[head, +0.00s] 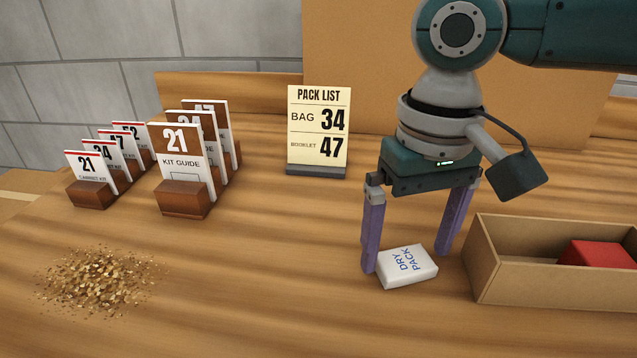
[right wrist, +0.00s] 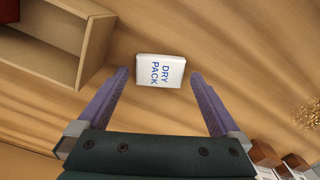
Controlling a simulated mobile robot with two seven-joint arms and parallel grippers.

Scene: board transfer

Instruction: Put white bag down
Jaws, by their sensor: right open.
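The white bag (head: 407,266), printed "DRY PACK" in blue, lies flat on the wooden table just left of the cardboard box. In the right wrist view the white bag (right wrist: 161,71) lies between and slightly beyond the two purple fingertips, with gaps on both sides. My right gripper (head: 405,262) is open above and around the bag, fingers pointing down. It also shows in the right wrist view (right wrist: 159,74). My left gripper is in neither view.
An open cardboard box (head: 520,285) with a red object (head: 597,254) inside stands at the right. A pack list sign (head: 318,132) reads bag 34, booklet 47. Numbered cards in wooden holders (head: 183,198) stand at the left. A pile of golden flakes (head: 97,280) lies front left.

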